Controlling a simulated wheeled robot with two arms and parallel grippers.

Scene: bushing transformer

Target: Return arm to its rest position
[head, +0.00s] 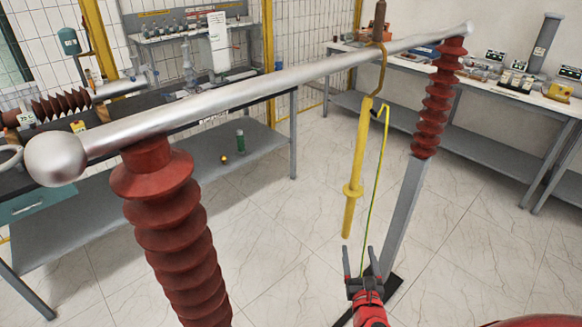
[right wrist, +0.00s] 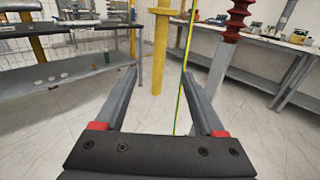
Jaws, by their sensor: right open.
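My right gripper (head: 360,264) is low in the head view, its two fingers spread and nothing between them. The right wrist view shows the same open fingers (right wrist: 160,98). A yellow hooked rod (head: 358,160) hangs from the silver bar (head: 240,91), above and apart from my fingertips. Its lower part shows ahead of the fingers in the right wrist view (right wrist: 160,50). A thin yellow-green cable (head: 374,185) hangs beside the rod and runs down behind my gripper. My left gripper is not in view.
The bar rests on a near red ribbed insulator (head: 175,240) and a far one (head: 432,105) on a grey post (head: 402,212). Benches (head: 485,77) line the back and right walls, and a dark table stands at left. Tiled floor (head: 275,240) is open between.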

